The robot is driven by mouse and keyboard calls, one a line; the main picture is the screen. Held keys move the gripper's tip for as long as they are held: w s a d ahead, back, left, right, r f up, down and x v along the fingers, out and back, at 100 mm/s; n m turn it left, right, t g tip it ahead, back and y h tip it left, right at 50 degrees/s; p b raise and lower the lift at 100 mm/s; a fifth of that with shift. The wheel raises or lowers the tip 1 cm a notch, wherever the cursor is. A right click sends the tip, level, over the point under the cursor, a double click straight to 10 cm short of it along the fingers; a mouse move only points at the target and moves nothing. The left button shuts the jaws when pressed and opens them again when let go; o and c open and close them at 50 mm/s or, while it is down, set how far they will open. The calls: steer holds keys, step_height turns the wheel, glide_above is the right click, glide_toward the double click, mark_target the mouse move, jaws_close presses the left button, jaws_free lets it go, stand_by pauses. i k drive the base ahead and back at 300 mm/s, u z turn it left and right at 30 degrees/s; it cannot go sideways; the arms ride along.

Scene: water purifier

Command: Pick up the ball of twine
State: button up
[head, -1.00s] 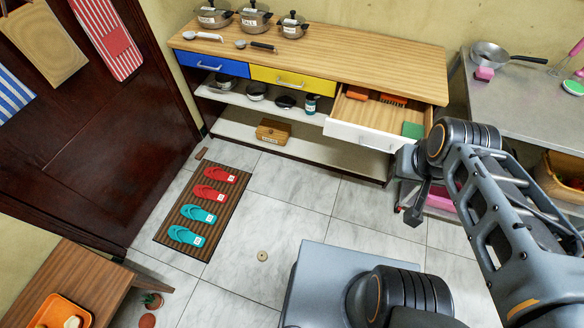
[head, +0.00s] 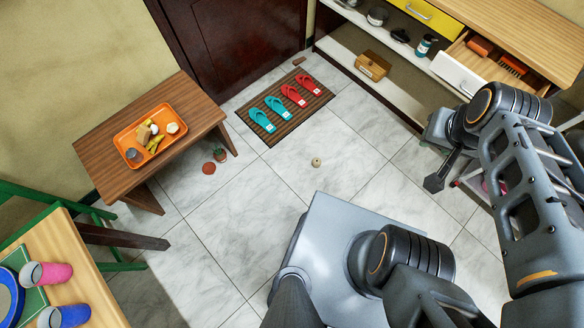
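A small beige round thing (head: 316,162) lies on the marble floor in the middle of the head view, in front of the mat. It looks like the ball of twine, but it is too small to be certain. My gripper (head: 436,180) is at the end of my folded arm, to the right of it and well apart from it. Only a dark finger-like part of the gripper shows, pointing down. Whether it is open or shut cannot be made out, and I see nothing held in it.
A striped mat (head: 277,140) with red and teal slippers lies behind. A wooden bench (head: 97,148) with an orange food tray (head: 128,124) stands left, a small fallen plant pot (head: 209,168) near it. A shelf unit (head: 392,93) with an open drawer is at upper right. The floor between is clear.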

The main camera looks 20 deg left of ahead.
mark_target(316, 162)
steer(key=z, duration=0.2)
steer(key=k, duration=0.3)
steer(key=u, duration=0.95)
steer(key=i, duration=0.35)
steer(key=z, duration=0.05)
steer(key=k, duration=0.55)
steer(key=z, duration=0.05)
steer(key=i, duration=0.75)
steer(key=u, duration=0.9)
steer(key=i, duration=0.55)
steer(key=u, duration=0.65)
